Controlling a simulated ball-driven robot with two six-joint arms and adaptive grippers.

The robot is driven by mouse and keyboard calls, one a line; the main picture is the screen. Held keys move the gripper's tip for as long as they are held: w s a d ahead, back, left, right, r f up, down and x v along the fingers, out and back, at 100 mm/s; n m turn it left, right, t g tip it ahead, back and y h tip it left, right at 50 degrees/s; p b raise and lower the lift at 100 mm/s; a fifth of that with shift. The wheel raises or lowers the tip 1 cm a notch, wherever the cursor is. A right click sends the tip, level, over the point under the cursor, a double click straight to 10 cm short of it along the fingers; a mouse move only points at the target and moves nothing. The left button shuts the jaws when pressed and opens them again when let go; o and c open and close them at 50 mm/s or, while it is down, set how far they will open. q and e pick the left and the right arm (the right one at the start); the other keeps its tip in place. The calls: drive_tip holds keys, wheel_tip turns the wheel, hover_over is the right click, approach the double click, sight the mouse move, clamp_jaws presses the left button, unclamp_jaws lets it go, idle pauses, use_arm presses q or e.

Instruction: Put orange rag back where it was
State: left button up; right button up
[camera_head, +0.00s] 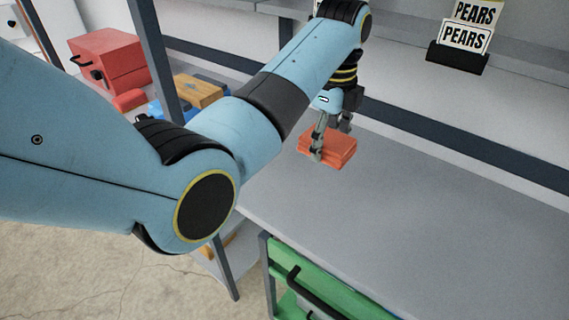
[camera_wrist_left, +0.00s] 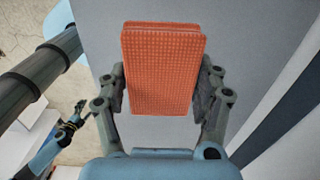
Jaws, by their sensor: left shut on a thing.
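The orange rag (camera_head: 337,147) is a folded, flat block at the far left part of the grey workbench (camera_head: 400,215). My left gripper (camera_head: 326,146) is shut on it from above. In the left wrist view the rag (camera_wrist_left: 162,70) sits between the two fingers of the left gripper (camera_wrist_left: 160,95), with its woven texture showing. I cannot tell whether the rag touches the bench top or hangs just above it. My right gripper does not show in the head view.
A red toolbox (camera_head: 112,60) and a wooden block (camera_head: 198,91) stand at the left beyond a grey post. A PEARS label holder (camera_head: 458,56) is on the back panel. A green drawer (camera_head: 325,280) is below the bench front. The bench right of the rag is clear.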

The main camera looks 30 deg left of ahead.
sight(273, 180)
use_arm(q)
drive_tip(key=s+a+f, duration=0.1)
drive_tip(key=a, duration=0.2)
drive_tip(key=s+a+f+p, duration=0.1)
drive_tip(key=a+f, duration=0.1)
drive_tip(key=a, duration=0.1)
drive_tip(key=s+a+f+p, duration=0.1)
drive_tip(key=a+f, duration=0.1)
drive_tip(key=a, duration=0.1)
drive_tip(key=shift+a+f, duration=0.15)
drive_tip(key=shift+f, duration=0.05)
drive_tip(key=shift+s+a+f, duration=0.25)
drive_tip(key=shift+a+f, duration=0.3)
drive_tip(key=shift+a, duration=0.15)
drive_tip(key=shift+f, duration=0.35)
wheel_tip(273, 180, down, 3)
drive_tip(key=shift+s+r, duration=0.1)
drive_tip(key=shift+r, duration=0.1)
drive_tip(key=shift+f, duration=0.5)
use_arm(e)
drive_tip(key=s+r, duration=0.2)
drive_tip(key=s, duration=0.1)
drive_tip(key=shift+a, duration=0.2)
